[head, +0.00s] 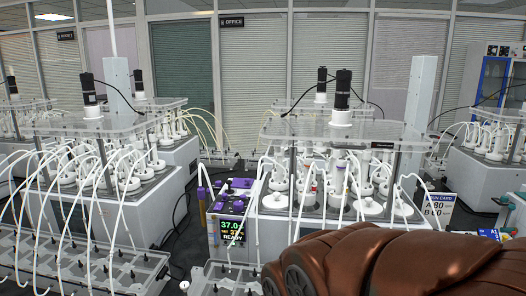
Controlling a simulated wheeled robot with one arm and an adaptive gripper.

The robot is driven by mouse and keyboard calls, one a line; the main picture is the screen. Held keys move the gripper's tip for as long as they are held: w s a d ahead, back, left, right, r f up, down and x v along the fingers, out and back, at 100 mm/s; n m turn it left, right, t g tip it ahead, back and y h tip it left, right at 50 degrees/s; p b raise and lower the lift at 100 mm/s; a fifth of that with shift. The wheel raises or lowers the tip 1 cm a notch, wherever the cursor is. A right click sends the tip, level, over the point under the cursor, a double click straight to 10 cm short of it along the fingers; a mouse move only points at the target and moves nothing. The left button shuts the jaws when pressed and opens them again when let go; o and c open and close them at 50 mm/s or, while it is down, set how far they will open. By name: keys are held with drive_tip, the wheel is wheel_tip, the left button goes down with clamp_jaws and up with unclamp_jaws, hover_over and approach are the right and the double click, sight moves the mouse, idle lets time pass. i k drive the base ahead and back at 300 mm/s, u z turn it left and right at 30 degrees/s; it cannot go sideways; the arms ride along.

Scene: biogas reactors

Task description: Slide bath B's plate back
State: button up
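Two large reactor baths stand in front of me, and I cannot read which is bath B. The right bath (272,227) has a clear plate (300,131) above its white-capped bottles, with a black motor (343,88) on top and a small dark label at its front right corner. The left bath (85,217) has a similar clear plate (60,125) with a black motor (88,88). Both plates look level. My gripper is not in view; a copper-brown body, likely part of my arm, fills the lower right and hides the area in front of the right bath.
A controller (232,232) reading 37.0 and READY stands between the baths. A clear-lidded tray (85,268) with white tubes lies at front left. A run card (440,205) stands right of the right bath. White tubes loop around both baths. More baths stand behind.

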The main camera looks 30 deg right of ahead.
sight(376, 136)
drive_tip(key=z, duration=1.2)
drive_tip(key=k, duration=1.2)
drive_tip(key=u, duration=0.85)
drive_tip(key=i, duration=1.5)
drive_tip(key=z, duration=0.65)
